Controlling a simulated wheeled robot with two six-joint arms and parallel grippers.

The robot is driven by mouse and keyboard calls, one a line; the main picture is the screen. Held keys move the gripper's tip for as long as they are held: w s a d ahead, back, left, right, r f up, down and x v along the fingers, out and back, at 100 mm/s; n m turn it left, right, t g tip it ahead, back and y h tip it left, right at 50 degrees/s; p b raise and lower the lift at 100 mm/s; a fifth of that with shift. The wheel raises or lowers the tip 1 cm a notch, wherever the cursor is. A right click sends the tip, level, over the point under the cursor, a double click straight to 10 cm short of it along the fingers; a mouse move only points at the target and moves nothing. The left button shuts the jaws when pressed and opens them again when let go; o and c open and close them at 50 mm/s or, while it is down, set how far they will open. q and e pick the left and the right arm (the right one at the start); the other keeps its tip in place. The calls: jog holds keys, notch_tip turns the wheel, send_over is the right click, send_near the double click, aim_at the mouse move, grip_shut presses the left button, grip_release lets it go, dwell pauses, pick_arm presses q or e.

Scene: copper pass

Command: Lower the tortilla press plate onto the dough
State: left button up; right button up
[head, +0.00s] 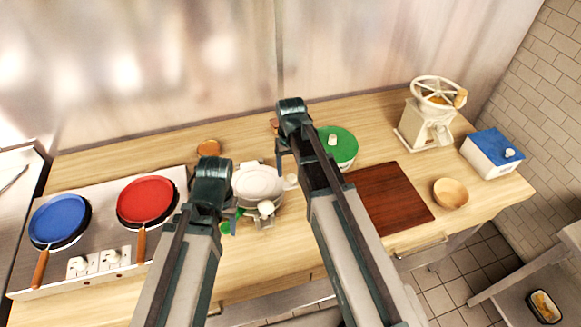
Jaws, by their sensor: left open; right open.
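The white tortilla press (258,184) stands on the wooden counter near the middle, with a round plate and a pale knob (266,208) at its front. I cannot tell how far its plate is raised, and no dough shows. My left gripper (231,223) is open, just left of the knob and partly hidden by my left arm; I cannot tell whether it touches the press. My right gripper (281,160) is open and mostly hidden by my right arm, at the press's back right.
At left is a hob (105,262) with a blue pan (58,219) and a red pan (146,200). To the right are a green lidded container (338,144), a brown board (392,198), a wooden bowl (450,193), a grinder (428,125) and a blue-topped box (493,155).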

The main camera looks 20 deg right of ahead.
pick_arm(q)
notch_tip(320, 180, up, 14)
jog(key=p, duration=1.4)
pick_arm(e)
notch_tip(320, 180, up, 14)
pick_arm(q)
jog(key=shift+s+f, duration=0.1)
jog(key=shift+f, duration=0.05)
pick_arm(e)
jog(key=shift+s+f, duration=0.1)
jog(key=shift+f, duration=0.05)
